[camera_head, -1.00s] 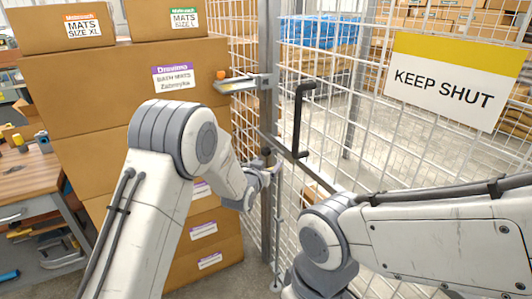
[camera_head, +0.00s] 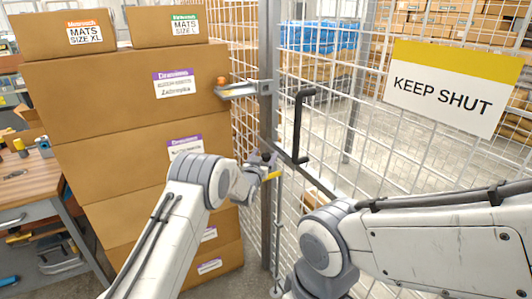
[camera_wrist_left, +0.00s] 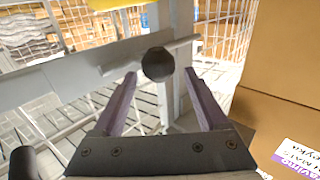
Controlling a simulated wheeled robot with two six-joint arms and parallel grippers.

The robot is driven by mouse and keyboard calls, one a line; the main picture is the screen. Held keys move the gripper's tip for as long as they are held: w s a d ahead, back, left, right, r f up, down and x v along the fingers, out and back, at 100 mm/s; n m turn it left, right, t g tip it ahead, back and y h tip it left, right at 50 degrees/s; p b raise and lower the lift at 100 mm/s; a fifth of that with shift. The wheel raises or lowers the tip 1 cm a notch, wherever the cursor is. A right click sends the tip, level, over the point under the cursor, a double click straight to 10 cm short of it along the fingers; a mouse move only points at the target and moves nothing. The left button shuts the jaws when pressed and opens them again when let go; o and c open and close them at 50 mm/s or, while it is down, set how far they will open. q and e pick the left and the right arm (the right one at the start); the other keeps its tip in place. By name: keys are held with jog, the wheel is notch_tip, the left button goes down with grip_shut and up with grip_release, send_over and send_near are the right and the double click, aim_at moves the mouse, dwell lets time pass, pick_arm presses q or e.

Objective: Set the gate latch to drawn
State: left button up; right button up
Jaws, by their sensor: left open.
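The gate latch (camera_wrist_left: 82,68) is a grey metal bar running across in the left wrist view, with a round black knob (camera_wrist_left: 158,63) in front of the upright post. A yellow part (camera_wrist_left: 115,3) shows at the top edge of that view. My left gripper (camera_wrist_left: 160,74) is open, its two purple-grey fingers on either side of the line to the knob. The knob shows between the fingertips, or just beyond them; I cannot tell if they touch it. In the head view my left gripper (camera_head: 264,160) is at the gate post and hides much of the latch. My right gripper is out of view.
The wire mesh gate has a black handle (camera_head: 299,125) and a KEEP SHUT sign (camera_head: 440,92). An orange-topped metal bracket (camera_head: 240,90) sits higher on the post (camera_head: 267,45). Stacked cartons (camera_head: 110,105) stand close on the left, beside a workbench (camera_head: 30,185).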

pick_arm(q)
jog(key=shift+x, duration=0.8)
grip_shut()
dwell(1.0)
